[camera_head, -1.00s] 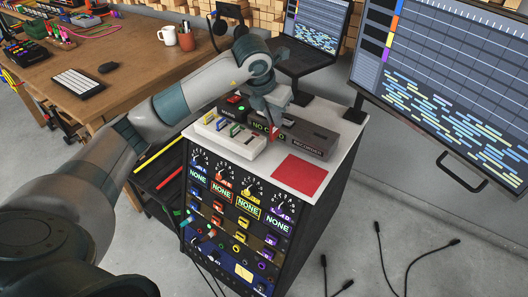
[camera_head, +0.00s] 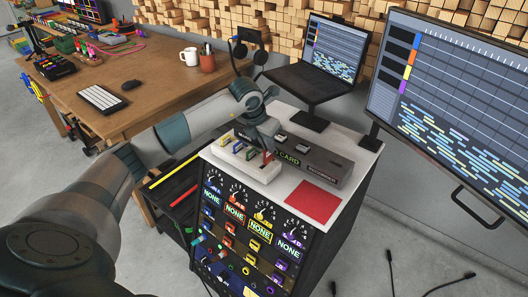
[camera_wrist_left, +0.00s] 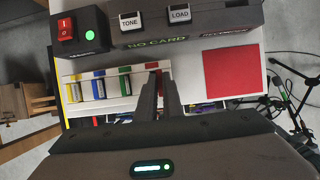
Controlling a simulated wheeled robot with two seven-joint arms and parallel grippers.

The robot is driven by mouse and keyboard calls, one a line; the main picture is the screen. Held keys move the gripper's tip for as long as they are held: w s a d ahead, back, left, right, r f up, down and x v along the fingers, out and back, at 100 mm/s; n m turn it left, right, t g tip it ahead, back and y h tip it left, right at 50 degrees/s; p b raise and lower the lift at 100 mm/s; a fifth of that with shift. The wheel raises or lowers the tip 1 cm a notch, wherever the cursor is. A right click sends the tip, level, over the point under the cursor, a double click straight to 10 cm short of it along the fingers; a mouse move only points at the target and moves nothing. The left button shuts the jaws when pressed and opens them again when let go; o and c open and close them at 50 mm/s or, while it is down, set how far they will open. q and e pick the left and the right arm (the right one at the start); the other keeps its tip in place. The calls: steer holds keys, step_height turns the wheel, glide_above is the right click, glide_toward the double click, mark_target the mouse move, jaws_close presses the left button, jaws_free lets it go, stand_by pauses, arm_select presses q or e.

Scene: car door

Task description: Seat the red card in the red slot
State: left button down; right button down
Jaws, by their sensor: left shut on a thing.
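My left gripper (camera_head: 266,146) is shut on the red card (camera_head: 268,157), above the right end of the white card rack (camera_head: 262,176). In the left wrist view the fingers (camera_wrist_left: 158,88) point down at the rack's right end, with the red card (camera_wrist_left: 152,66) at their tips. Yellow (camera_wrist_left: 74,91), blue (camera_wrist_left: 98,88) and green (camera_wrist_left: 125,83) cards stand in a row to its left. The red slot is hidden beneath card and fingers, so I cannot tell how deep the card sits. My right gripper is out of view.
The dark recorder (camera_head: 325,167) stands right behind the rack; its display (camera_wrist_left: 157,43) reads NO CARD. A flat red square (camera_head: 312,201) lies on the clear white top at the right. A laptop (camera_head: 312,77) and a large monitor (camera_head: 455,100) stand behind.

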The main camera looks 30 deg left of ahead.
arm_select(q)
steer(key=shift+w+a+f, duration=0.3)
steer(key=shift+a+f, duration=0.3)
steer(key=shift+a, duration=0.3)
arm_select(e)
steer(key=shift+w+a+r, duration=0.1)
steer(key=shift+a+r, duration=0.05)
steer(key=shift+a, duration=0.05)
arm_select(q)
steer(key=shift+f, duration=0.1)
